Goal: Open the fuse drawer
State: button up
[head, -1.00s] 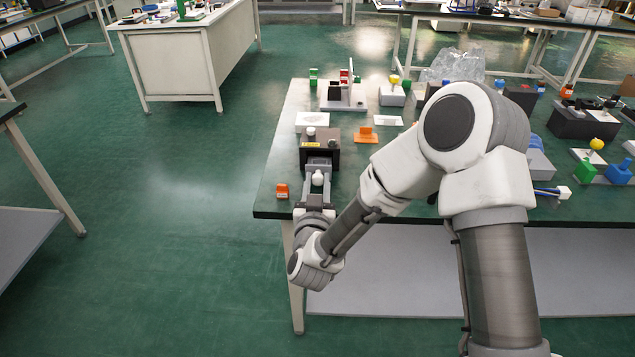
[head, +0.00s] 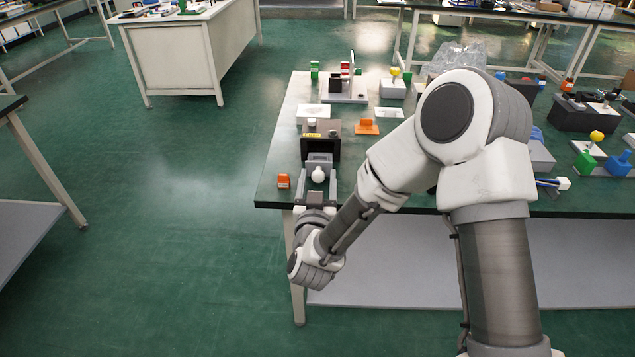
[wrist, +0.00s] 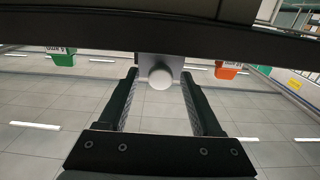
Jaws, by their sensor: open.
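The fuse drawer unit is a dark box (head: 321,138) with round knobs on top and a yellow label, near the table's front left edge. Its grey drawer front (head: 320,160) appears to stand out from the box, with a white ball knob (head: 318,174) facing me. My gripper (head: 320,182) is open, its fingers on either side of the knob. In the wrist view the knob (wrist: 159,78) sits between the fingertips of my gripper (wrist: 162,82), with a gap on both sides. How deep the drawer runs inside the box is hidden.
A small orange block (head: 284,181) stands just left of my gripper. My forearm crosses over the table to the right. Open floor lies to the left.

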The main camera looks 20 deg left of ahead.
jog(key=p+v, duration=0.5)
jog(key=v, duration=1.2)
jog(key=shift+s+d, duration=0.15)
jog(key=shift+s, duration=0.05)
